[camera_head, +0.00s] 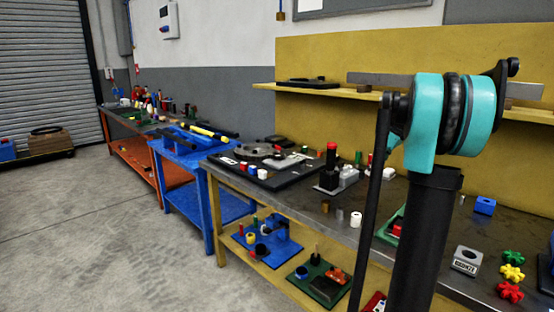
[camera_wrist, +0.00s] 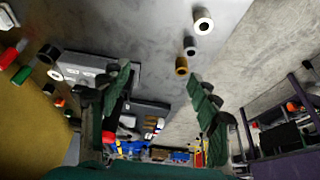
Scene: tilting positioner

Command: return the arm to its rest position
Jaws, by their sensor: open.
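My gripper (camera_wrist: 159,72) shows in the wrist view with its two dark green fingers spread wide apart and nothing held between them. The view looks along a grey bench top, with the fingers above it. In the head view my arm, with a turquoise joint and a black link, stands at the right in front of the workbench (camera_head: 345,238). My gripper's fingers cannot be made out in the head view. The arm hides part of the bench and the shelf behind it.
A black fixture board (camera_head: 290,178), a grey block (camera_head: 467,261), a blue block (camera_head: 485,205) and coloured star knobs (camera_head: 512,272) lie on the bench. A white ring (camera_wrist: 203,20) and a brown cylinder (camera_wrist: 181,66) show near the bench edge. A blue table (camera_head: 180,160) stands beyond.

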